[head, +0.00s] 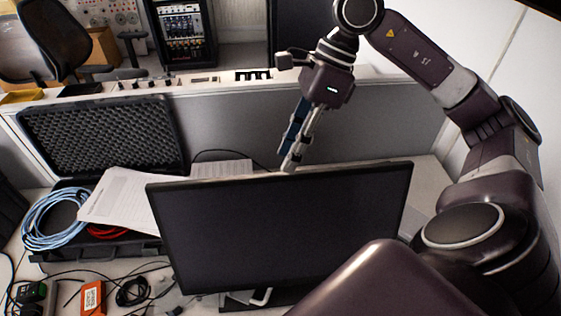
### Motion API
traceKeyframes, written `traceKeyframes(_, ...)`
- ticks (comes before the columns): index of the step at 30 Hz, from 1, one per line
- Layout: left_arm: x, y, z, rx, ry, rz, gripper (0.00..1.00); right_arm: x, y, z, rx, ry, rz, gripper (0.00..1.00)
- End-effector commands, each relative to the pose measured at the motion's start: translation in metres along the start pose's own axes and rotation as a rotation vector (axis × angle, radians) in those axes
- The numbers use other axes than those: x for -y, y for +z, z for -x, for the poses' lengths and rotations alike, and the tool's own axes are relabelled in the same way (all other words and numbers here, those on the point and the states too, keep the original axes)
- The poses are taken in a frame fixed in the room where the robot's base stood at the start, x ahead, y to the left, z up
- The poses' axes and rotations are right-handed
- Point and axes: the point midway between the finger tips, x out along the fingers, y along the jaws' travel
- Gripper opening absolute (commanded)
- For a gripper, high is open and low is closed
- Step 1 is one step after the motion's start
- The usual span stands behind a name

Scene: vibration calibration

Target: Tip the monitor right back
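The monitor (285,235) stands on the desk in the middle of the head view, its dark screen facing me. Part of its stand base shows below the screen, and my own arm covers its lower right. My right gripper (290,160) hangs down just behind the monitor's top edge, near the middle. Its fingertips are close to that edge; I cannot tell whether they touch it. The fingers are seen nearly edge-on, so their opening is unclear. My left gripper is not in view.
An open black foam-lined case (100,135) holds a blue cable coil (55,218) at left, with papers (122,200) over it. An orange box (93,298) and loose cables lie at front left. A grey partition (225,130) rises behind the monitor.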

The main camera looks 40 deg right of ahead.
Motion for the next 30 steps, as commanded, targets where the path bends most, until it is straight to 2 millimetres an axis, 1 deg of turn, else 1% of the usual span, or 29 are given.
traceKeyframes(1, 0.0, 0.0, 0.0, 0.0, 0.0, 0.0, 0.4, 0.001, 0.001, 0.011, 0.003, -0.005, 0.0, 0.3)
traceKeyframes(3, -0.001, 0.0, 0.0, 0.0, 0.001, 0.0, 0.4, 0.001, 0.001, 0.022, 0.003, -0.003, 0.0, 0.3)
traceKeyframes(6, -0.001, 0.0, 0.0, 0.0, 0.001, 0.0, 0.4, 0.001, 0.001, 0.034, 0.002, -0.003, 0.0, 0.3)
traceKeyframes(9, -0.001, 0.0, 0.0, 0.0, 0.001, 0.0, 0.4, 0.0, 0.0, 0.042, 0.001, -0.001, -0.001, 0.3)
traceKeyframes(13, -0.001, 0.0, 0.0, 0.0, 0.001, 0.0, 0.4, 0.0, 0.0, 0.046, 0.0, 0.0, 0.0, 0.3)
traceKeyframes(20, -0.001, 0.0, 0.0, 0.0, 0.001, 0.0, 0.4, 0.0, 0.0, 0.047, -0.001, 0.0, -0.001, 0.3)
traceKeyframes(23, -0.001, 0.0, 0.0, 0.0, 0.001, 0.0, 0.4, 0.0, 0.0, 0.047, -0.001, 0.0, 0.0, 0.22)
traceKeyframes(28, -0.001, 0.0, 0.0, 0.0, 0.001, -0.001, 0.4, 0.0, 0.0, 0.047, -0.001, 0.0, 0.0, 0.03)
traceKeyframes(29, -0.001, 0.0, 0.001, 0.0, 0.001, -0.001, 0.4, 0.0, 0.0, 0.048, -0.001, 0.0, 0.0, 0.0)
traceKeyframes(30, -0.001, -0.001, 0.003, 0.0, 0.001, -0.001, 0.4, -0.001, 0.001, 0.05, -0.001, 0.0, 0.0, 0.0)
